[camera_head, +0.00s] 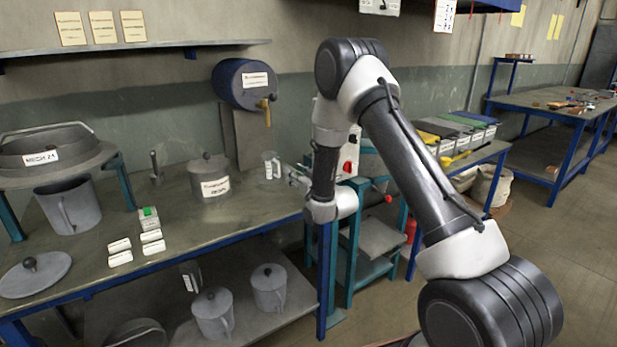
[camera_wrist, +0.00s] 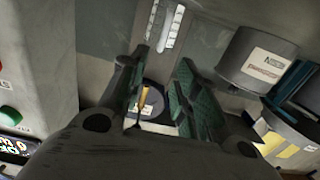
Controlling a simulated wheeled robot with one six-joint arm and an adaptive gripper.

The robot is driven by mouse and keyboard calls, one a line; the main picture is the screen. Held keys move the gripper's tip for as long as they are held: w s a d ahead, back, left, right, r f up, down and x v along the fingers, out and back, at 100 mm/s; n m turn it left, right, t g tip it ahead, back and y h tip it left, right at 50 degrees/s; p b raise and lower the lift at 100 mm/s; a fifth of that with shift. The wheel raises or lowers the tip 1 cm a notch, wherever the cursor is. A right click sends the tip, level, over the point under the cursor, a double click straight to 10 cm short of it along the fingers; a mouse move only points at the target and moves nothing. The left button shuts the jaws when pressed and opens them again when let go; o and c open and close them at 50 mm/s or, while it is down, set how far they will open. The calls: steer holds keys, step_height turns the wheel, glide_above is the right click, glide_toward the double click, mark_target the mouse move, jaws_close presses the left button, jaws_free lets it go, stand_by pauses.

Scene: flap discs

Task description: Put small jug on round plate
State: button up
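A small pale jug-like vessel (camera_head: 271,165) stands near the back right of the workbench, right beside my gripper's tip; I cannot tell whether they touch. My gripper (camera_head: 293,177) points left over the bench's right end. In the wrist view my gripper (camera_wrist: 158,88) has its two green-padded fingers apart, with no jug visible between them. A flat round grey disc with a dark knob (camera_head: 35,275) lies at the bench's front left. It looks like a lid, and no other plain round plate is clear. A larger grey jug (camera_head: 68,205) stands farther back left.
A lidded grey pot (camera_head: 210,178) stands left of the small vessel. Several white labelled blocks (camera_head: 120,245) lie mid-bench. A wall barrel (camera_head: 245,84) with a brass tap hangs behind. A switch box (camera_head: 350,150) stands to the right. The bench's front right is clear.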

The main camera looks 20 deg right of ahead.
steer(key=s+d+r+g+h, duration=0.25)
steer(key=d+r, duration=0.25)
steer(key=r, duration=0.5)
steer(key=s+d+r+m+g+h, duration=0.1)
steer(key=s+d+r+g, duration=0.1)
steer(key=s+d+r, duration=0.3)
steer(key=s+r+m+g+h, duration=0.1)
steer(key=s+r, duration=0.1)
steer(key=s, duration=0.5)
steer(key=s+d+r+g, duration=0.1)
steer(key=s+d+g, duration=0.1)
steer(key=s, duration=1.5)
steer(key=s+d+m+g, duration=0.1)
steer(key=s+g, duration=0.4)
steer(key=s, duration=1.3)
steer(key=shift+d+r+m+h, duration=0.3)
steer(key=shift+d+r+h, duration=0.15)
steer(key=shift+d, duration=0.35)
